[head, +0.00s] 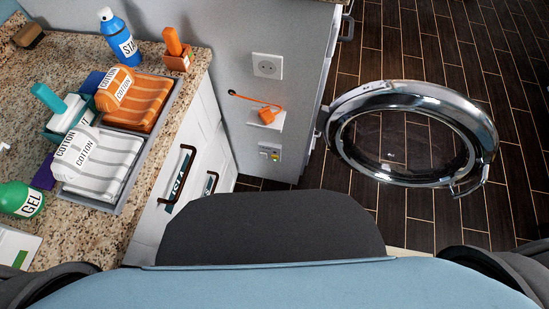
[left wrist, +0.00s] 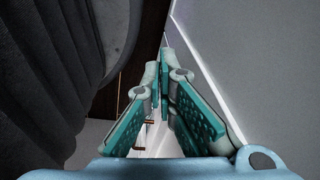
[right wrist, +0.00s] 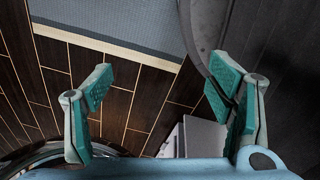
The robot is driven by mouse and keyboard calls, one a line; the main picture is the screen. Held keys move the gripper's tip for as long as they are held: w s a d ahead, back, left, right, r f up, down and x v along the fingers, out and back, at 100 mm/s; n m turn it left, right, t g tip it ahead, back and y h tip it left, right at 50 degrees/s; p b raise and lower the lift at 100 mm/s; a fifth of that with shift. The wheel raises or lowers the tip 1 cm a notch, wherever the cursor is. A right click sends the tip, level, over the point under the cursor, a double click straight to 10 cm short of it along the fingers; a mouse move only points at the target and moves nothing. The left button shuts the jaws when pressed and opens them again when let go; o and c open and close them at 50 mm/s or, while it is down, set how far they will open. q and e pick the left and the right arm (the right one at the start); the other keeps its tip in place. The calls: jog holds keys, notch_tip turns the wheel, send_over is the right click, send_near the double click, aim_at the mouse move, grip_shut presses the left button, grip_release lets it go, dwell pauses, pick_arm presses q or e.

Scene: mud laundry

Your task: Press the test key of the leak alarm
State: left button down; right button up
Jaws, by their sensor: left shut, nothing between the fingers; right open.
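A small white wall unit (head: 269,152) with a yellow and a blue mark sits low on the grey wall panel in the head view. It may be the leak alarm; its keys are too small to make out. My left gripper (left wrist: 165,85) is shut and empty in the left wrist view, beside a pale wall surface. My right gripper (right wrist: 160,88) is open and empty above the dark floor in the right wrist view. Neither gripper's fingers show in the head view, and neither wrist view shows the wall unit.
A socket (head: 267,66) and an orange item on a cord (head: 266,115) are on the same panel. An open round chrome door (head: 345,150) juts out at right. The granite counter (head: 120,225) at left holds bottles and a tray (head: 104,207) of cloths.

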grip_shut()
dwell(1.4)
